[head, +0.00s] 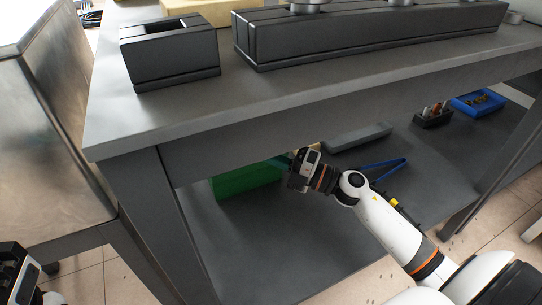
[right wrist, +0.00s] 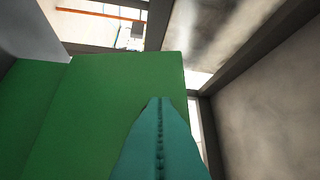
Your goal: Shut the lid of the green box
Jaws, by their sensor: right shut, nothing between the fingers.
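The green box (head: 245,180) stands on the lower shelf under the grey table, near the left table leg. Its top is partly hidden by the tabletop edge, and I cannot tell the lid's angle in the head view. My right gripper (head: 284,160) is at the box's right end, under the table. In the right wrist view, its teal fingers (right wrist: 160,100) are shut and empty, in front of broad green panels of the box (right wrist: 105,105). I cannot tell whether they touch. My left gripper (head: 22,280) is at the bottom left corner, partly cut off, away from the box.
The tabletop (head: 180,105) overhangs the shelf. Blue-handled pliers (head: 385,163), a grey flat case (head: 357,137), a dark holder (head: 432,117) and a blue tray (head: 478,102) lie farther right. The shelf's front middle (head: 270,240) is clear.

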